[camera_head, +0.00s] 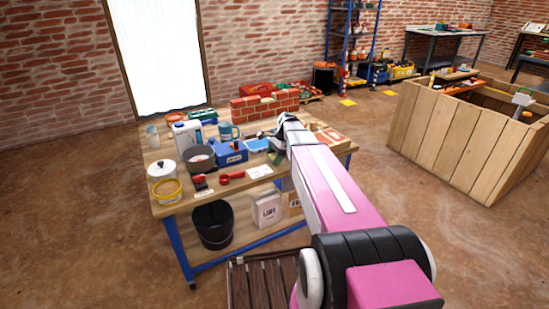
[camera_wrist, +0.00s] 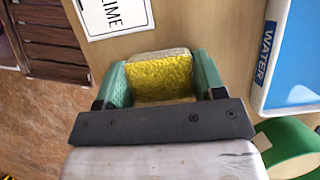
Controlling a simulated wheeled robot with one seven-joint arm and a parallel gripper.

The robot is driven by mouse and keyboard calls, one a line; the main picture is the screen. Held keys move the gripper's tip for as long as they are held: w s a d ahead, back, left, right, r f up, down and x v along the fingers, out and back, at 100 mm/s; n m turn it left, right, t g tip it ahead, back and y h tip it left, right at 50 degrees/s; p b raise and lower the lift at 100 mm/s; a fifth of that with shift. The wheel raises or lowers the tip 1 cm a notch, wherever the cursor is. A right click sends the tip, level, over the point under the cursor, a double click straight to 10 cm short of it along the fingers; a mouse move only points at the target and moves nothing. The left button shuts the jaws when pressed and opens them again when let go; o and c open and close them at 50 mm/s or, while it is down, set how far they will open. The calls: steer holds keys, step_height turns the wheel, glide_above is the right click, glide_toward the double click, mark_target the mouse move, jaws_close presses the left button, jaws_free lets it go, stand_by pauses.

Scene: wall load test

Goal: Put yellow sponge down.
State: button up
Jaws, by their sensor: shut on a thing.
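The yellow sponge (camera_wrist: 160,76) sits between the two green fingers of my gripper (camera_wrist: 158,80) in the wrist view. The fingers are shut on its sides. The wooden tabletop (camera_wrist: 190,25) shows beyond the sponge; whether the sponge touches it I cannot tell. In the head view my arm reaches over the right part of the workbench, with my gripper (camera_head: 277,156) low over the top. I cannot make out the sponge there.
A white LIME card (camera_wrist: 114,14) lies ahead of the sponge, and a blue WATER tray (camera_wrist: 298,55) is to its right. A green ring (camera_wrist: 287,148) is near the gripper's right.

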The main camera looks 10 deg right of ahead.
steer(key=shift+f, duration=0.2)
steer(key=shift+f, duration=0.25)
steer(key=o, duration=0.9)
steer(key=shift+c, duration=0.2)
steer(key=shift+o, duration=0.2)
steer(key=shift+s+f, duration=0.1)
steer(key=shift+s, duration=0.05)
steer(key=shift+r, duration=0.35)
steer(key=v, duration=1.2)
steer(key=shift+r, duration=0.3)
steer(key=shift+a, duration=0.1)
